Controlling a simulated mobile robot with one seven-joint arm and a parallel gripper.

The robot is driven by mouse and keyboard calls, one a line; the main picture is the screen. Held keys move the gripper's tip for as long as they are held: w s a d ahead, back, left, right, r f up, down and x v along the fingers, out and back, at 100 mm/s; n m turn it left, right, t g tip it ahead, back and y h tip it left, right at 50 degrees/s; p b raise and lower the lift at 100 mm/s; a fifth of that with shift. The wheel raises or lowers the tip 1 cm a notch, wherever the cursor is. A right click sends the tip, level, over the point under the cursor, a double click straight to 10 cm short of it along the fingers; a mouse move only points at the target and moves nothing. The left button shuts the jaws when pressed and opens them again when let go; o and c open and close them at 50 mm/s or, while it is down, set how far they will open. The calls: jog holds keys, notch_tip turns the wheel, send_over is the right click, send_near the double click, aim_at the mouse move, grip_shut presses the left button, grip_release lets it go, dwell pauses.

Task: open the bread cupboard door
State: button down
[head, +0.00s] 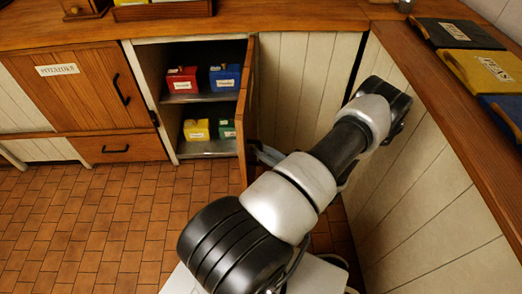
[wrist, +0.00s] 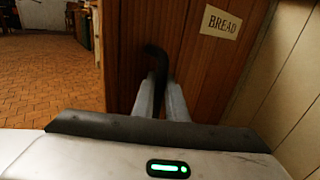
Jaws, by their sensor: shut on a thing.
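The bread cupboard door (head: 244,115) stands swung wide open, seen nearly edge-on in the head view. In the wrist view the wooden door (wrist: 197,75) fills the middle and carries a label (wrist: 221,22) reading BREAD. My gripper (wrist: 163,92) is shut on the black door handle (wrist: 155,52); the fingers stand on both sides of its lower part. In the head view my arm hides most of the gripper and the handle. The open cupboard (head: 200,93) shows two shelves with red, blue, yellow and green boxes.
A closed door labelled POTATOES (head: 78,87) and a drawer (head: 120,148) are to the left. A pale panelled wall (head: 405,165) and wooden counter (head: 455,130) are close on the right. The tiled floor (head: 85,220) at left is clear.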

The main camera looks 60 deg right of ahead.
jog(key=shift+d+r, duration=0.25)
jog(key=shift+d, duration=0.05)
jog(key=c, duration=1.8)
grip_release()
jog(key=shift+f, duration=0.1)
jog(key=shift+o, duration=0.2)
jog(key=shift+a, duration=0.1)
jog(key=shift+f, duration=0.1)
jog(key=shift+s, duration=0.1)
jog(key=s+a+p, duration=0.1)
jog(key=s+a, duration=0.2)
jog(key=s, duration=1.4)
jog(key=shift+w, duration=0.1)
